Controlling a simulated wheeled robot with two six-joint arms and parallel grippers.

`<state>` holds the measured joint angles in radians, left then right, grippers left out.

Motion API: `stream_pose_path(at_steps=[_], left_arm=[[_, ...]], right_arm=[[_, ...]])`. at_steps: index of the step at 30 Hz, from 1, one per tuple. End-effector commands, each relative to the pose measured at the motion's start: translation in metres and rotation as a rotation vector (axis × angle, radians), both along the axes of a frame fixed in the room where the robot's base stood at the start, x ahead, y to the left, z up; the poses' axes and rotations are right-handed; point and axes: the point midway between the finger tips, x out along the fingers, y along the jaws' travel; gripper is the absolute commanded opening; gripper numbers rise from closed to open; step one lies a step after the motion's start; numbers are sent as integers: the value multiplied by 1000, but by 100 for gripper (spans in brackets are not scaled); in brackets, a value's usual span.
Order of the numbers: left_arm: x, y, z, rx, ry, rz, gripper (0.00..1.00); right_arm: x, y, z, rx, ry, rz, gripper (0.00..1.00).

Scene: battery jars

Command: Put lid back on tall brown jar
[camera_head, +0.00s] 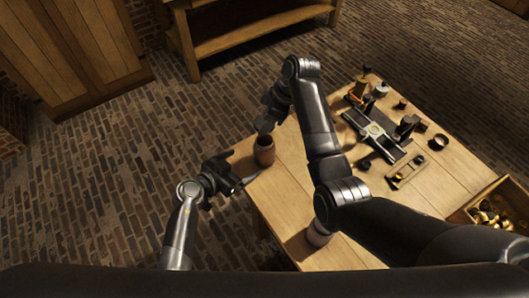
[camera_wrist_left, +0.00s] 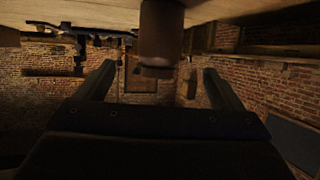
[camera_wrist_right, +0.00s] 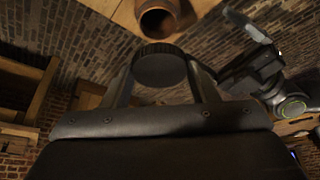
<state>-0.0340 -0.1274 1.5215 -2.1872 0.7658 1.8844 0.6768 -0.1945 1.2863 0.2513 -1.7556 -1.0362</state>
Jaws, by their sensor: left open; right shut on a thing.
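The tall brown jar (camera_head: 264,151) stands upright near the table's left corner, its dark mouth open. It also shows in the right wrist view (camera_wrist_right: 158,21) and, upside down, in the left wrist view (camera_wrist_left: 161,35). My right gripper (camera_head: 265,124) is above the jar, shut on a dark round lid (camera_wrist_right: 159,67) with a ridged rim. The lid is apart from the jar mouth and offset from it in the right wrist view. My left gripper (camera_head: 236,171) is open and empty at the table edge, left of the jar, its fingers pointing towards it.
A black rack (camera_head: 375,130) and several small dark parts lie to the right. A wooden box (camera_head: 462,215) holds brassy pieces. The wooden table (camera_head: 280,190) is bare just in front of the brown jar.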

Motion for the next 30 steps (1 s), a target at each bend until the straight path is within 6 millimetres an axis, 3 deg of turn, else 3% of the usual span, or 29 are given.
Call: stream_pose_path(at_steps=[21,30], left_arm=[[63,-55,-34,0,1,0,89],[79,-69,-43,0,-1,1,89]], right_arm=[[0,0,0,0,0,0,33],[0,0,0,0,0,0,33]])
